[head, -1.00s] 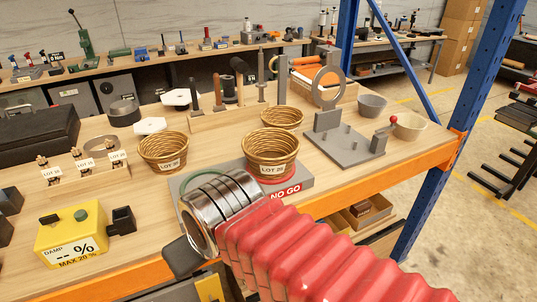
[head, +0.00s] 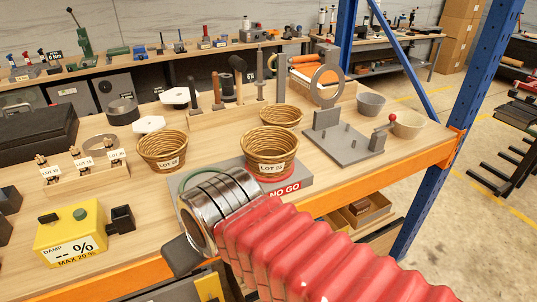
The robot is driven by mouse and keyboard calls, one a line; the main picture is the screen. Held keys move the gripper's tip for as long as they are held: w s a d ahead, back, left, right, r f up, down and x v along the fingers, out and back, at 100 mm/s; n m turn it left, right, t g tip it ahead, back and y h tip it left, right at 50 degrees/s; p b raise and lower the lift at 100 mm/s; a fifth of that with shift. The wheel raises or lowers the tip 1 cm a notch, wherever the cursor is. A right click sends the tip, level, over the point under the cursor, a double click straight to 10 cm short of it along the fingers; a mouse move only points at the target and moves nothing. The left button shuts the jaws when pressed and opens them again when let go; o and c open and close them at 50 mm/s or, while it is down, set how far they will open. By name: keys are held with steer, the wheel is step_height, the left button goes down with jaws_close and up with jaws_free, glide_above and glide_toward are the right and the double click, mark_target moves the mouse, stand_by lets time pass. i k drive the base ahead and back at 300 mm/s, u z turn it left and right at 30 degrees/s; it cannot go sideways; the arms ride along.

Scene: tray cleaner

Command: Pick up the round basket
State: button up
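Three round woven baskets are in the head view. One basket with a LOT tag (head: 270,150) stands on a grey plate marked NO GO (head: 304,184), over a red ring. A second tagged basket (head: 162,151) stands on the wooden bench to its left. A third, smaller-looking basket (head: 281,115) stands behind, partly hidden by the first. My gripper (head: 181,257) shows only as a dark piece at the end of my shiny wrist, in front of the plate and apart from the baskets. Its fingertips are hidden, so its opening cannot be told.
A yellow damp meter (head: 70,237) stands at front left. A grey fixture with a red-knobbed lever (head: 348,145) and two plain bowls (head: 372,104) (head: 408,124) stand to the right. Tools in a wooden rack (head: 225,113) are behind. An orange beam (head: 335,198) edges the bench.

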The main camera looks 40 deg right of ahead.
mark_target(270, 152)
steer(key=u, duration=0.55)
steer(key=k, duration=0.95)
steer(key=z, duration=0.55)
steer(key=i, duration=1)
steer(key=z, duration=0.4)
